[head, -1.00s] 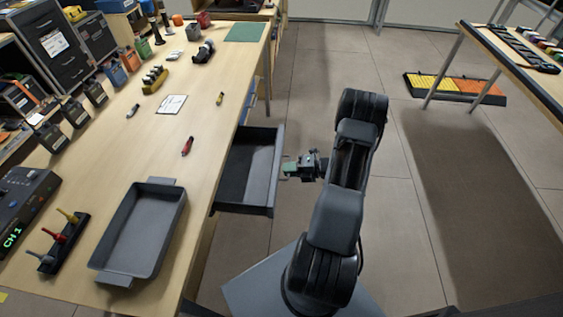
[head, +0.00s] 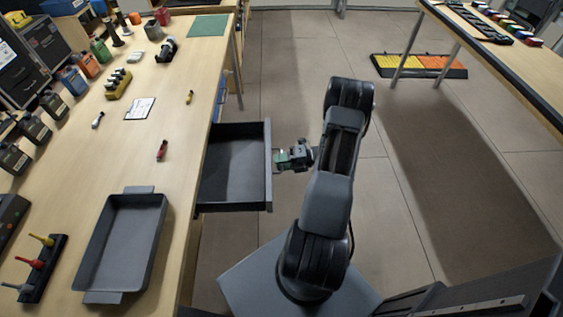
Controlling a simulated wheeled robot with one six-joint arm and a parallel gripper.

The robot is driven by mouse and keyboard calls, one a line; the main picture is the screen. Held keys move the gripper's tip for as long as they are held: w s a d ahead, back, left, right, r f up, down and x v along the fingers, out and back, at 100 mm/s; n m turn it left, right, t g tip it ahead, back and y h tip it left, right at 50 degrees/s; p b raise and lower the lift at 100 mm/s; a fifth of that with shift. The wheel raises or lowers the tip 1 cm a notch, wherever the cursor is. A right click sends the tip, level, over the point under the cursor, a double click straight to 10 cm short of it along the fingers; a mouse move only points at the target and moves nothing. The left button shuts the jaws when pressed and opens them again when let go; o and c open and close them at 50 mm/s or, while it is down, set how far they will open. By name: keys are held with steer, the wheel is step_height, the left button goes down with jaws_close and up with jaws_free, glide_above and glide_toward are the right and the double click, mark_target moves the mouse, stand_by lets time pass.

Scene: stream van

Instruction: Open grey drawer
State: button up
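The grey drawer (head: 235,170) stands pulled out from the right side of the wooden workbench. Its inside shows and looks empty. My gripper (head: 280,158) is at the outer face of the drawer front, near the middle of its width. Its fingertips point left and meet or almost meet that face. The handle is hidden from this view. I cannot tell whether the fingers are closed around it.
The workbench (head: 150,170) holds a grey tray (head: 108,288), a red-handled tool (head: 162,150) and a white card (head: 140,108). Open floor (head: 390,215) lies right of my arm. Another table (head: 520,70) stands at the upper right, beside a yellow and orange floor crate (head: 415,66).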

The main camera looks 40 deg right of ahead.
steer(key=v, duration=1.4)
steer(key=shift+b, duration=0.35)
steer(key=shift+w, duration=0.1)
steer(key=s+a+f+n+g+h, duration=0.1)
steer(key=s+a+f+n+g, duration=0.15)
steer(key=n, duration=0.55)
steer(key=a+r+n+g+h+p, duration=0.1)
steer(key=a+r+n+h, duration=0.3)
steer(key=a+r+n, duration=0.4)
steer(key=a+r+n+h+p, duration=0.3)
steer(key=a+r+n, duration=0.6)
steer(key=n, duration=0.6)
steer(key=a+r+n+g+h+p, duration=0.1)
steer(key=a+r+n+h+p, duration=0.1)
steer(key=a+r+n+h, duration=0.3)
steer(key=shift+w+a+r+n+g, duration=0.1)
steer(key=shift+a+r+n, duration=0.6)
steer(key=shift+r+n, duration=0.5)
steer(key=shift+w+a+r+n+g, duration=0.15)
steer(key=shift+a+r+n, duration=0.5)
steer(key=shift+r+n, duration=0.55)
steer(key=shift+a+r+n+g, duration=0.1)
steer(key=shift+a+r+n, duration=0.6)
steer(key=shift+r+n, duration=0.45)
